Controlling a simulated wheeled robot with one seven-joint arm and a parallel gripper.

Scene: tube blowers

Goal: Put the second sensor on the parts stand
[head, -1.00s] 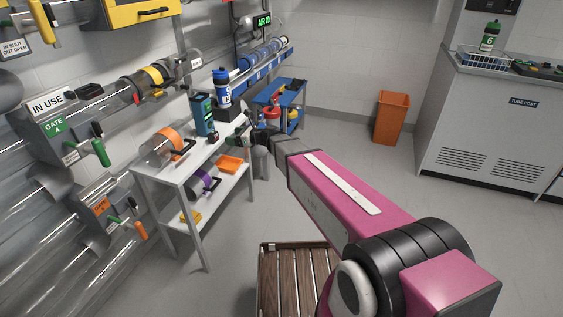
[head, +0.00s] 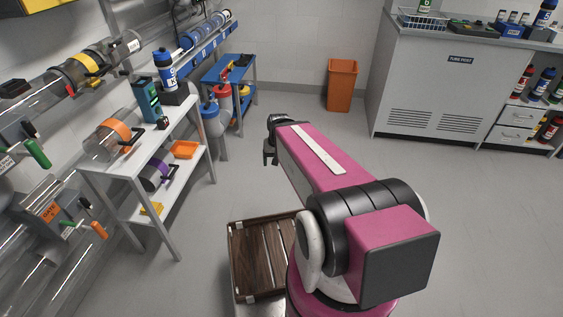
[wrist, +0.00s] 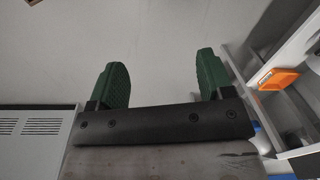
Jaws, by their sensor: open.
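The parts stand appears to be the white two-level stand (head: 180,119) at left in the head view. On its top are a clear canister with an orange band (head: 108,140), a teal box (head: 147,99), a small black item (head: 163,123) and a blue-and-white bottle on a black block (head: 166,70). I cannot tell which item, if any, is the second sensor. My gripper (head: 269,153) is right of the stand, clear of it, above the floor. In the wrist view its green fingers (wrist: 161,75) are apart with nothing between them.
The lower shelf holds an orange tray (head: 186,149) and a purple-banded part (head: 156,174). A blue cart (head: 229,74) stands behind. An orange bin (head: 342,86) and grey counter (head: 430,85) are farther back. A brown slatted platform (head: 258,258) is in front. Floor between stand and counter is clear.

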